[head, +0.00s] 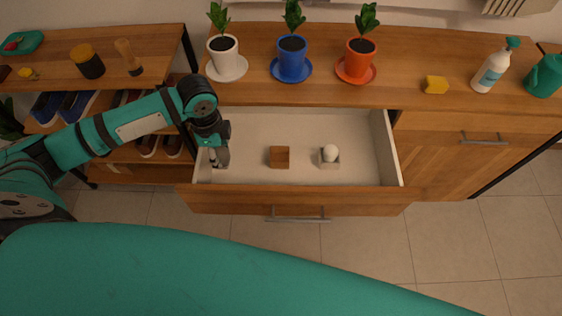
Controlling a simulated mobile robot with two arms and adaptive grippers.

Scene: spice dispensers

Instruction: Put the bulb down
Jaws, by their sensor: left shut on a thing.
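My left gripper (217,159) reaches down into the left end of the open drawer (250,130). It is shut on a small pale thing, mostly hidden by the fingers, which looks like the bulb (212,153). I cannot tell whether it touches the drawer floor. A brown wooden cube (279,157) stands in the drawer to the right of the gripper. Further right a white round thing (330,152) rests on a small pale holder (329,164). My right gripper is not in view.
A shoe shelf (100,55) stands left. The drawer has bare floor around the cube.

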